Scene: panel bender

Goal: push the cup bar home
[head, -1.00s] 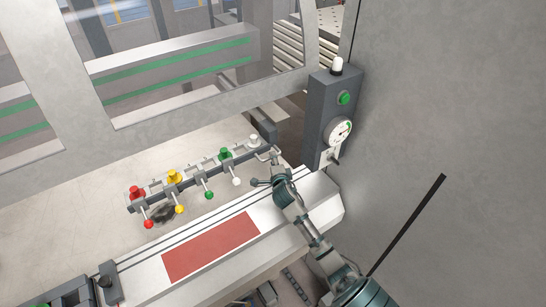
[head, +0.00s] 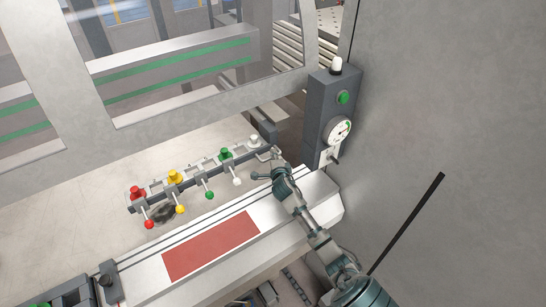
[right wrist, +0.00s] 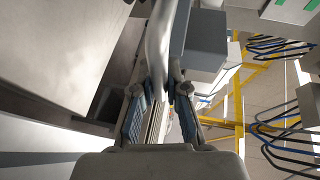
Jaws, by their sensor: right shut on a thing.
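The cup bar (head: 190,186) is a dark rail in front of the machine window. It carries red, yellow, green and white cups, each with a small ball-ended lever below. A pale bent handle (head: 271,151) is at its right end. My right gripper (head: 267,162) is at that end, beyond the white cup (head: 253,141). In the right wrist view, its fingers (right wrist: 172,88) are closed around a pale, curved, tube-like part, which looks like this handle. The exact contact is small in the head view. My left gripper is not in view.
A pale machine ledge with a red panel (head: 210,246) lies in front of the bar. A dark post (head: 331,113) with a green button (head: 343,97) and a round gauge (head: 339,130) stands right of my gripper. A grey wall fills the right side.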

